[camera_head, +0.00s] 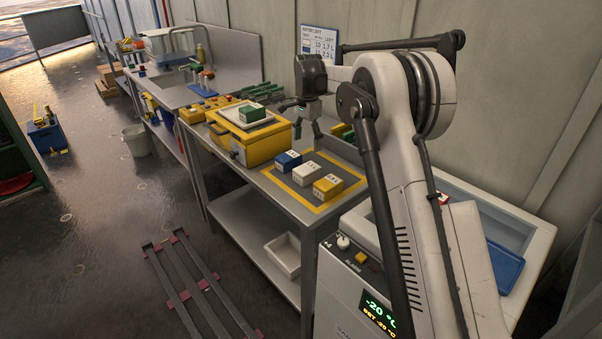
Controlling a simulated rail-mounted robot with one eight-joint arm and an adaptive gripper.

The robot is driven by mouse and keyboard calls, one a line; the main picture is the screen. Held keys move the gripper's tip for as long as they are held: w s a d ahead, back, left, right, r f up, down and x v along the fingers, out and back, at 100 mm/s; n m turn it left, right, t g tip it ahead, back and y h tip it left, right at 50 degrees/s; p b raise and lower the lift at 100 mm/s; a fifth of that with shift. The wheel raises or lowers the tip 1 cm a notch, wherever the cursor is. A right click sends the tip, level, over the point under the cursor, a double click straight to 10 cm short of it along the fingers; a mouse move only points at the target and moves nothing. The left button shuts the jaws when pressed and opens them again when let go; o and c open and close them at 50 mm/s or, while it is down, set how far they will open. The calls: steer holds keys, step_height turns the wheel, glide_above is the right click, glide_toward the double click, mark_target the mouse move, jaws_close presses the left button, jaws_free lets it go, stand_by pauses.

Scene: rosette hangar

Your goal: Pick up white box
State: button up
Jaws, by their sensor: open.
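The white box (307,173) is small, with dark marks on its faces. It stands on the metal bench inside a yellow-outlined area (301,202), between a blue-and-white box (288,161) and a yellow-and-white box (327,187). My gripper (308,130) hangs from my arm above the back of the bench, behind and above the white box and apart from it. It is open and holds nothing that I can see. The fingertips are small and partly dark in this view.
A yellow case (247,147) with a tray and a green-and-white box (250,113) on top stands left of the boxes. A freezer (344,283) with a green display stands at the front right. Green items lie behind my gripper. The wall is close behind the bench.

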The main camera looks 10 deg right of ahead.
mark_target(307, 168)
step_height(307, 168, down, 14)
steer(key=shift+w+r, duration=0.1)
steer(key=shift+r, duration=0.15)
steer(key=c, duration=1.4)
